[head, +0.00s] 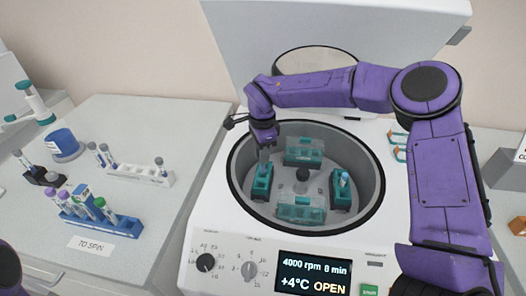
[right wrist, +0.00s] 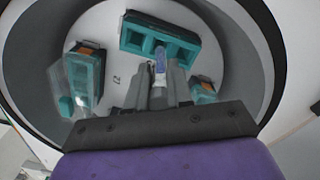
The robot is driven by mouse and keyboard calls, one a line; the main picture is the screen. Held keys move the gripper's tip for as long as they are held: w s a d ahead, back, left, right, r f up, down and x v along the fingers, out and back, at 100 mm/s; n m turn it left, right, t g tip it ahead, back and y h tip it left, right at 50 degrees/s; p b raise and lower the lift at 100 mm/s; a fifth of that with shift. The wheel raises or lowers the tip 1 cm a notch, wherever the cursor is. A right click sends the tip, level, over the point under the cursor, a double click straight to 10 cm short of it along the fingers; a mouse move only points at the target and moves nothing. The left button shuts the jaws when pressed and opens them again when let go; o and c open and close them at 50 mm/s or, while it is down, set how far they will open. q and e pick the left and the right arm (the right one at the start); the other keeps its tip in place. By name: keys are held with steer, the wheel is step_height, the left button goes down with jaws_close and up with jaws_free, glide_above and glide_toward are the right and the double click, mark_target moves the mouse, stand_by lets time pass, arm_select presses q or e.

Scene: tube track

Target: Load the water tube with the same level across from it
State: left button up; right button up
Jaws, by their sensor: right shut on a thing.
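An open centrifuge (head: 216,222) holds several teal buckets in its round bowl. My right gripper (head: 265,160) is inside the bowl, over the left bucket (head: 261,186). In the right wrist view my right gripper (right wrist: 158,90) is shut on a tube (right wrist: 160,66) with a blue-and-white part, at the edge of a teal bucket (right wrist: 132,38) with open slots. How deep the tube sits is hidden. The right bucket (head: 341,193), opposite, holds a tube with a pale blue top (head: 345,178). The back bucket (head: 304,150) and front bucket (head: 300,211) have clear covers. My left gripper is out of view.
The raised lid (head: 340,30) stands behind the bowl. A rotor hub (head: 302,175) is in its middle. On the left bench are a white rack (head: 150,176) with tubes, a blue rack (head: 100,220) marked TO SPIN, a black holder (head: 42,177) and a blue-topped round item (head: 62,144).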

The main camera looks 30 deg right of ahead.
mark_target(262, 172)
steer(key=shift+f+p, duration=0.15)
steer(key=shift+p, duration=0.15)
steer(key=shift+f, duration=0.2)
steer(key=shift+f, duration=0.45)
steer(key=shift+f, duration=0.1)
stand_by(0.4)
steer(key=shift+f+b, duration=0.6)
steer(key=shift+f, duration=0.9)
steer(key=shift+f, duration=0.15)
